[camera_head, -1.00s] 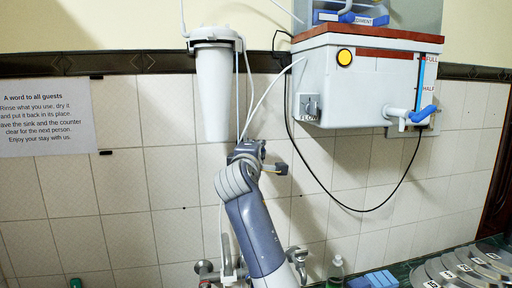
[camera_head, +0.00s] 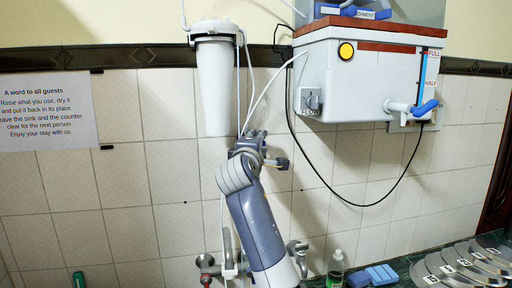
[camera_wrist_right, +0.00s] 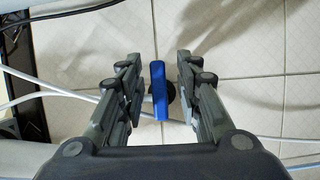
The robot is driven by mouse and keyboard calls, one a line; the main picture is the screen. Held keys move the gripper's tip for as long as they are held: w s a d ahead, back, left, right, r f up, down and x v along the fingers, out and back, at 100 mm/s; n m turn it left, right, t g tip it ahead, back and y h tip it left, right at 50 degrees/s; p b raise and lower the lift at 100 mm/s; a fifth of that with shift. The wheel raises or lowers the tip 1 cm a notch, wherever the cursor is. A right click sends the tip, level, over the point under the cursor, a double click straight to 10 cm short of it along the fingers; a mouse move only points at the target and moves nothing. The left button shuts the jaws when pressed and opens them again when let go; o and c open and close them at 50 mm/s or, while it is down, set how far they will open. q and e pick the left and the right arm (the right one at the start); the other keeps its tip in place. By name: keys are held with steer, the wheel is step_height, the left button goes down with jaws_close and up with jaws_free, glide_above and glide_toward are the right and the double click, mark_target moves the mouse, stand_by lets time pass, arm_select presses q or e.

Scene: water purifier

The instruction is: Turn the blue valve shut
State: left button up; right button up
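A blue valve handle (camera_wrist_right: 158,90) stands upright in the right wrist view, with a dark round part behind it and a thin white tube passing near it. My right gripper (camera_wrist_right: 160,88) is open, with one finger on each side of the handle and a narrow gap on both sides. In the head view my right gripper (camera_head: 260,145) is below the white filter canister (camera_head: 215,85), against the tiled wall. There the arm and gripper hide the valve. My left gripper is not in view.
A white purifier tank (camera_head: 365,85) with a blue-handled tap (camera_head: 426,107) hangs at the right. Thin tubes (camera_head: 262,95) run down near my gripper. Below are faucets (camera_head: 207,268), a green bottle (camera_head: 335,270), a blue sponge (camera_head: 375,275) and several plates (camera_head: 460,268).

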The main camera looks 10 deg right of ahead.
steer(key=v, duration=1.2)
